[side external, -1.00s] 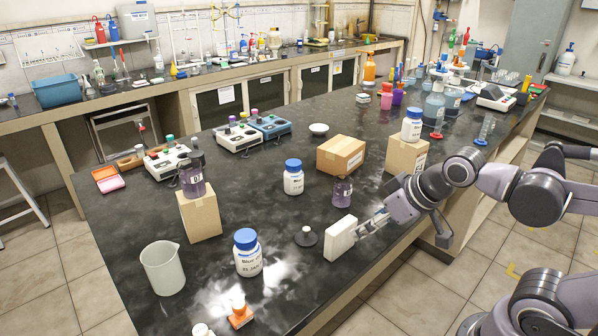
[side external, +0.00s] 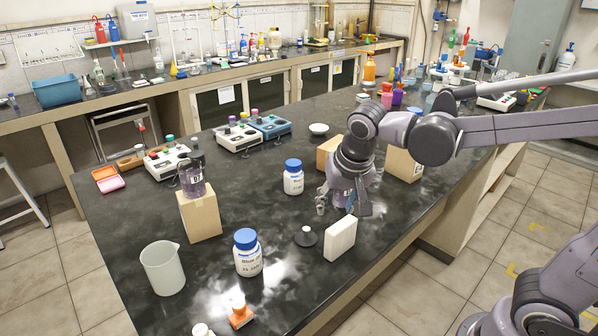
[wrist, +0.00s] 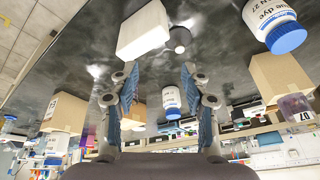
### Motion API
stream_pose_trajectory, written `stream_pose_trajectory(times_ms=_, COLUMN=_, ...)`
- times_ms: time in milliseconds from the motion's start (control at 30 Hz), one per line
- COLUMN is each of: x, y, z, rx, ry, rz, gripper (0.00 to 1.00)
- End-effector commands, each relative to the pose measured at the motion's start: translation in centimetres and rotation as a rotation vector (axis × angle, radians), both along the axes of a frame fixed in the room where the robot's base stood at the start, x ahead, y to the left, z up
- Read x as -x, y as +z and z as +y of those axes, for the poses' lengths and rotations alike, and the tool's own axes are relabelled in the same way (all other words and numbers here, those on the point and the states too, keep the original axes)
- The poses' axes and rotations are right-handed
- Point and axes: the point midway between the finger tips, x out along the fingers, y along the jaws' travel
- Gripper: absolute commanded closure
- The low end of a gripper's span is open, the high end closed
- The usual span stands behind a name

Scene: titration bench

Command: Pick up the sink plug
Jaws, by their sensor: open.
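The sink plug (side external: 306,237) is a dark round disc with a pale knob on top. It lies on the black bench just left of a white block (side external: 340,238). In the wrist view the plug (wrist: 180,40) shows beyond my fingertips, beside the white block (wrist: 143,32). My gripper (side external: 337,207) is open, pointing down behind the plug and block in the side view. Its two blue-padded fingers (wrist: 158,82) are apart with nothing held between them. The plug is clear of the fingers.
A blue-capped bottle (side external: 247,253) stands left of the plug, and another (side external: 293,178) behind it. Cardboard boxes (side external: 403,163) stand behind my gripper. A beaker (side external: 162,268) and an orange-topped item (side external: 240,316) are at the front left. The bench's right edge is near the block.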

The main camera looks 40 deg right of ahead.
Motion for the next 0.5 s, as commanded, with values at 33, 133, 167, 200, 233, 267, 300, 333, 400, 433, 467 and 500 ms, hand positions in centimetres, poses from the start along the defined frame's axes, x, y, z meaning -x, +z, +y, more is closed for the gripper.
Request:
stream_pose_trajectory(times_ms=33, x=-1.1, y=-0.1, z=0.6, rx=0.003, ry=-0.056, rz=0.013, gripper=0.53)
stream_pose_trajectory(times_ms=133, x=-2.8, y=-0.5, z=1.4, rx=0.013, ry=-0.189, rz=0.032, gripper=0.53)
stream_pose_trajectory(times_ms=167, x=-3.3, y=-0.7, z=1.6, rx=0.018, ry=-0.229, rz=0.035, gripper=0.53)
stream_pose_trajectory(times_ms=200, x=-3.9, y=-0.9, z=2.0, rx=0.024, ry=-0.280, rz=0.038, gripper=0.53)
stream_pose_trajectory(times_ms=233, x=-4.3, y=-1.1, z=2.2, rx=0.030, ry=-0.316, rz=0.040, gripper=0.53)
stream_pose_trajectory(times_ms=267, x=-4.7, y=-1.3, z=2.5, rx=0.034, ry=-0.352, rz=0.039, gripper=0.53)
stream_pose_trajectory(times_ms=300, x=-5.1, y=-1.5, z=2.7, rx=0.041, ry=-0.394, rz=0.038, gripper=0.53)
stream_pose_trajectory(times_ms=333, x=-5.4, y=-1.6, z=3.0, rx=0.045, ry=-0.422, rz=0.036, gripper=0.53)
stream_pose_trajectory(times_ms=400, x=-6.0, y=-2.0, z=3.3, rx=0.054, ry=-0.477, rz=0.033, gripper=0.53)
stream_pose_trajectory(times_ms=433, x=-6.2, y=-2.1, z=3.5, rx=0.058, ry=-0.497, rz=0.031, gripper=0.53)
stream_pose_trajectory(times_ms=467, x=-6.3, y=-2.2, z=3.6, rx=0.061, ry=-0.512, rz=0.030, gripper=0.53)
stream_pose_trajectory(times_ms=500, x=-6.4, y=-2.3, z=3.7, rx=0.063, ry=-0.529, rz=0.027, gripper=0.53)
